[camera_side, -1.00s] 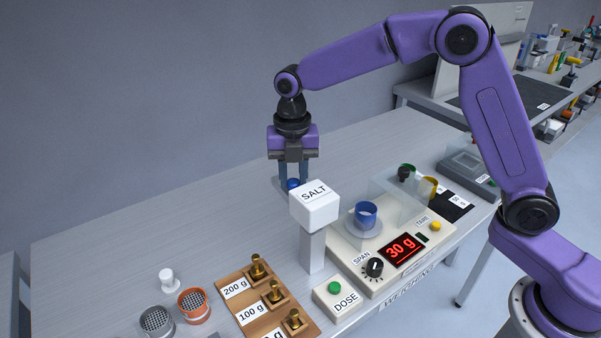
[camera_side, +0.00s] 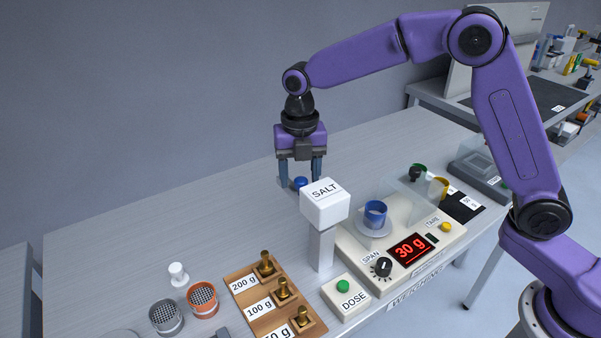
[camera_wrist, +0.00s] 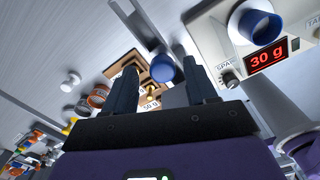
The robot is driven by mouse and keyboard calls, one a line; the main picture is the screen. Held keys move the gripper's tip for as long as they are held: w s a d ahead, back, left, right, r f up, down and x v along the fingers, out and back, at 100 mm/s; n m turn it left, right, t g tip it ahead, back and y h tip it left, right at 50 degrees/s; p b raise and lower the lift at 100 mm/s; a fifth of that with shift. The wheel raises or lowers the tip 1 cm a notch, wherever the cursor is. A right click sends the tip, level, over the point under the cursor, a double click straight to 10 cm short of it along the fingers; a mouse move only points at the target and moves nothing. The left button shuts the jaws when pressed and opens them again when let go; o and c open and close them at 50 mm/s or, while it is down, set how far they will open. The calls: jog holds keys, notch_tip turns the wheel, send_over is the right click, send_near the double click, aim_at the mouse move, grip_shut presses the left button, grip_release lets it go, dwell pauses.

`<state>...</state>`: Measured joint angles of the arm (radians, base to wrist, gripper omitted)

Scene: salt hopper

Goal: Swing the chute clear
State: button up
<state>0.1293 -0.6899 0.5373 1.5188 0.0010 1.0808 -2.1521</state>
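The salt hopper (camera_side: 325,203) is a white box marked SALT on a grey post. A blue knob (camera_side: 301,183) shows just behind the box, and also in the wrist view (camera_wrist: 162,69). Most of the chute is hidden behind the hopper and my gripper in the side view. My gripper (camera_side: 299,180) points down with its fingers spread. In the wrist view its fingers (camera_wrist: 161,64) stand on either side of the blue knob, with gaps showing. I cannot tell whether they are level with it.
A scale (camera_side: 393,262) reading 30 g stands right of the hopper, with a blue cup (camera_side: 375,213) on its pan and a clear shield (camera_side: 408,195) behind. A DOSE button (camera_side: 343,286) and a wooden weight tray (camera_side: 259,303) are in front. The bench left of my gripper is clear.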

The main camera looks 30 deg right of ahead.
aim_at(301, 180)
jog(key=shift+d, duration=0.1)
notch_tip(301, 180, up, 17)
jog(key=shift+r, duration=0.2)
dwell(0.5)
jog(key=shift+s, duration=0.15)
jog(key=s+d+f+m, duration=0.5)
jog(key=s+m, duration=0.1)
jog(key=s, duration=0.4)
jog(key=s+d+f+m, duration=0.5)
jog(key=s+m, duration=0.1)
jog(key=s, duration=0.5)
jog(key=s+d+f+m, duration=0.5)
jog(key=s+f+m, duration=0.1)
jog(key=s, duration=0.5)
jog(key=shift+s+d, duration=0.15)
jog(key=shift+s, duration=0.1)
